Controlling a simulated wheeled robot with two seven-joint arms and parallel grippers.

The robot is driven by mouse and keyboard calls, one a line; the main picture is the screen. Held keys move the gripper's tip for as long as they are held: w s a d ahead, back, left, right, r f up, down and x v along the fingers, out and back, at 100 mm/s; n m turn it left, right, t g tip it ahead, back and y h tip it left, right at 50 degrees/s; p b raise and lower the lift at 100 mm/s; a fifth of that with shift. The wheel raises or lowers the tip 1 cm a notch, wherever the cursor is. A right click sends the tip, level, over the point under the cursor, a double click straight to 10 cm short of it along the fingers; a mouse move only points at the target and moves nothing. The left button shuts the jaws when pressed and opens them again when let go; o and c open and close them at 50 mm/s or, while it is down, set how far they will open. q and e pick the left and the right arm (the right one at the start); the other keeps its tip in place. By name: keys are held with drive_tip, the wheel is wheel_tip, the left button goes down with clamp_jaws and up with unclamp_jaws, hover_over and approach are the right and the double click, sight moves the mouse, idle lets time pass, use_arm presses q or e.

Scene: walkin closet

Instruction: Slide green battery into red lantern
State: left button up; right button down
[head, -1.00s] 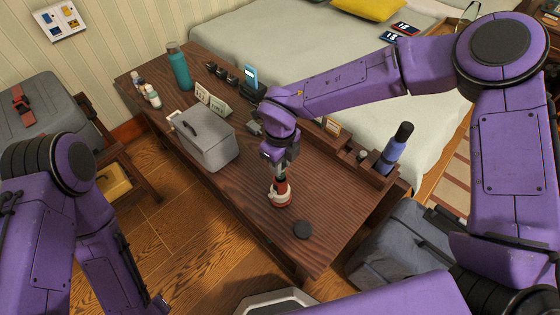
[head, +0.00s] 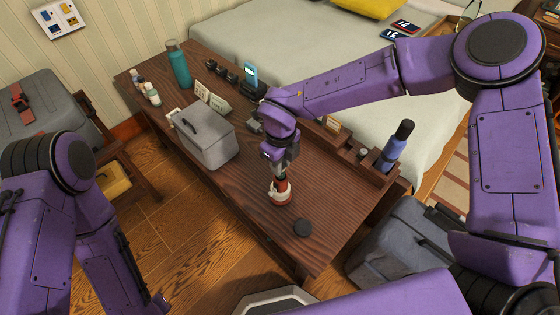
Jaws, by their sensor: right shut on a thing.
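The red lantern (head: 279,197) stands on the brown wooden bench, with a pale band around it. My right gripper (head: 282,174) points down directly above the lantern. It is shut on a small, dark greenish thing (head: 282,185) at the lantern's top, which looks like the green battery. The fingers cover much of it, and I cannot tell how deep it sits in the lantern.
The bench (head: 330,215) also holds a grey lidded box (head: 206,140), a teal bottle (head: 178,64), small bottles, and a tray with a purple bottle (head: 397,147). A bed (head: 300,50) lies behind. A grey bag (head: 395,250) stands at the right end. The bench's front right is clear.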

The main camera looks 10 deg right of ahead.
drive_tip(key=shift+f, duration=0.5)
idle(0.6)
idle(0.6)
drive_tip(key=shift+f+b, duration=0.6)
drive_tip(key=shift+f, duration=0.75)
drive_tip(key=shift+c, duration=2.2)
unclamp_jaws()
drive_tip(key=shift+r, duration=0.15)
